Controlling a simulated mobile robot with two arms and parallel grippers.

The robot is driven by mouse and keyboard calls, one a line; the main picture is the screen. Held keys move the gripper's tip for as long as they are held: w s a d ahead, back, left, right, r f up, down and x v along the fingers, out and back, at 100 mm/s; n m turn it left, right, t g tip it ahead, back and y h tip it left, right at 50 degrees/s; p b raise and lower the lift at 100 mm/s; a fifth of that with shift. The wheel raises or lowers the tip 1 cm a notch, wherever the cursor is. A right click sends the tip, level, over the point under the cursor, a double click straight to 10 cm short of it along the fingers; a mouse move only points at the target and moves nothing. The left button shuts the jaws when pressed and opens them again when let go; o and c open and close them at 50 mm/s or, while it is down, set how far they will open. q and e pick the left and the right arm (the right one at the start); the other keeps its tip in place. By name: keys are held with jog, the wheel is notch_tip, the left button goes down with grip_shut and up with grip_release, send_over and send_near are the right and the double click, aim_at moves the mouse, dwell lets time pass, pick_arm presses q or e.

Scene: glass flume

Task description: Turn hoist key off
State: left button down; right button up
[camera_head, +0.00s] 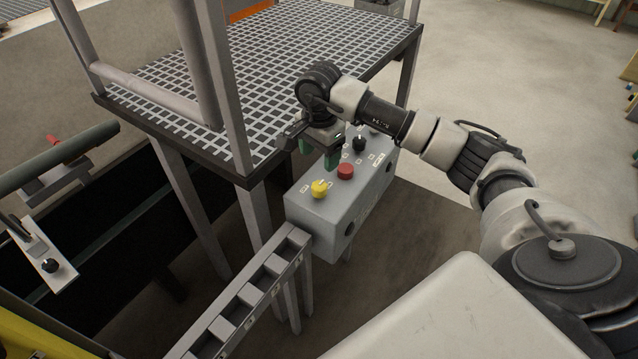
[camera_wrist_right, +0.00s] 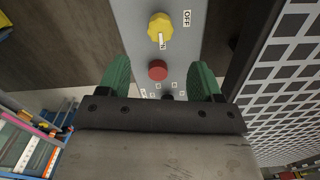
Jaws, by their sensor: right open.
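A grey control box (camera_head: 322,226) stands beside the grating platform. On its top are a yellow knob (camera_head: 319,188), a red button (camera_head: 345,171) and a black knob (camera_head: 359,144). Which one is the hoist key I cannot tell for sure. In the right wrist view the yellow knob (camera_wrist_right: 160,27) has a label reading OFF to its right and another small label just below it. The red button (camera_wrist_right: 157,70) shows between the fingers. My right gripper (camera_head: 318,153) is open and empty, its green fingers above the box near the red button, apart from the yellow knob. My left gripper is out of view.
The grating platform (camera_head: 270,62) with its grey posts is close behind and left of my right gripper. A slotted metal rail (camera_head: 245,296) runs up to the box. A dark trough lies at left. Clear floor (camera_head: 490,65) is at upper right.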

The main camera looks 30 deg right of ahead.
aim_at(319, 185)
notch_tip(319, 185, down, 10)
jog(key=shift+a+p, duration=0.1)
jog(key=shift+p, duration=0.7)
jog(key=c, duration=0.9)
